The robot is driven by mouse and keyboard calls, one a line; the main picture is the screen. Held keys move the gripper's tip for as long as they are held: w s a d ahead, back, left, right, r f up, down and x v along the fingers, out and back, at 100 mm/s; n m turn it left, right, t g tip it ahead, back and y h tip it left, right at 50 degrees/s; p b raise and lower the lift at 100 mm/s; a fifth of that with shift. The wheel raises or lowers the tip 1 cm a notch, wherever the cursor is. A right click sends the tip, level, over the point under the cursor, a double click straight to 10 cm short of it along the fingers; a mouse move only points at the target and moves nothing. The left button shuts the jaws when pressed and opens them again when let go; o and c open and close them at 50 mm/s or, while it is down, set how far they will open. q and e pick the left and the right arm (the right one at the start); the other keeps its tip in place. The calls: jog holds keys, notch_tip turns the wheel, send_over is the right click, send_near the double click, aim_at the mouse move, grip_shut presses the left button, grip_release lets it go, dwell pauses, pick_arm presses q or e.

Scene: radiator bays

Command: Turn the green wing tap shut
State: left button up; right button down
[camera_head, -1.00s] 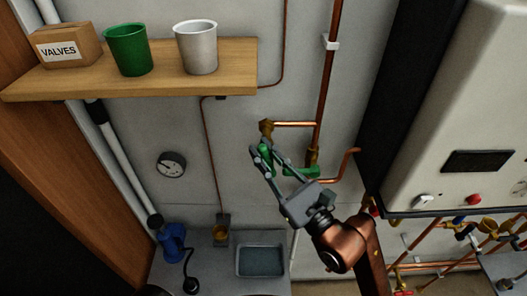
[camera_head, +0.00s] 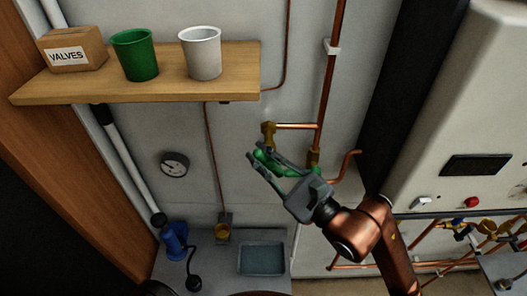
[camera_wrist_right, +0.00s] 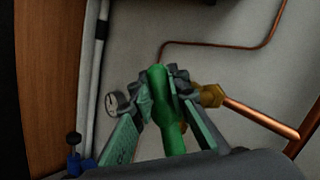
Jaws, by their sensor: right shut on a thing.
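The green wing tap (camera_head: 287,170) sits on the copper and brass pipework on the back wall, left of the boiler. My right gripper (camera_head: 260,156) reaches up and left to it, with its fingers on either side of a green wing. In the right wrist view the green wing (camera_wrist_right: 171,122) stands between the two fingers (camera_wrist_right: 163,88), which are shut on it. A brass fitting (camera_wrist_right: 208,95) shows just right of the fingers. The fingers and hand hide part of the tap, so its exact angle is hard to tell. My left gripper is not in view.
A brass elbow (camera_head: 268,130) and copper pipe (camera_head: 331,80) are close by. The wooden shelf (camera_head: 140,90) holds a box, a green cup and a white cup. The boiler (camera_head: 465,115) stands right. A gauge (camera_head: 174,164) and grey basin (camera_head: 262,259) are left and below.

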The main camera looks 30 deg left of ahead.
jog(key=shift+s+a+f+n+h, duration=0.1)
jog(key=shift+a+n+h, duration=0.05)
jog(key=shift+n+h, duration=0.6)
jog(key=shift+s+a+f+n+g+h+b, duration=0.15)
jog(key=shift+f+n+g+h+b, duration=0.2)
jog(key=shift+n, duration=0.3)
jog(key=shift+s+a+f+n+h+b, duration=0.1)
jog(key=shift+f+n+h+b, duration=0.15)
jog(key=shift+n+h+b, duration=0.5)
jog(key=shift+w+a+f+n+h+b, duration=0.15)
jog(key=shift+n+h+b, duration=0.35)
jog(key=shift+h, duration=0.5)
jog(key=shift+s+d+f+n+h+b, duration=0.15)
jog(key=shift+f+n+h+b, duration=0.15)
jog(key=shift+n+h+b, duration=0.45)
jog(key=shift+a+t, duration=0.1)
jog(key=shift+t, duration=0.35)
jog(key=c, duration=1.8)
grip_release()
jog(key=shift+c, duration=0.2)
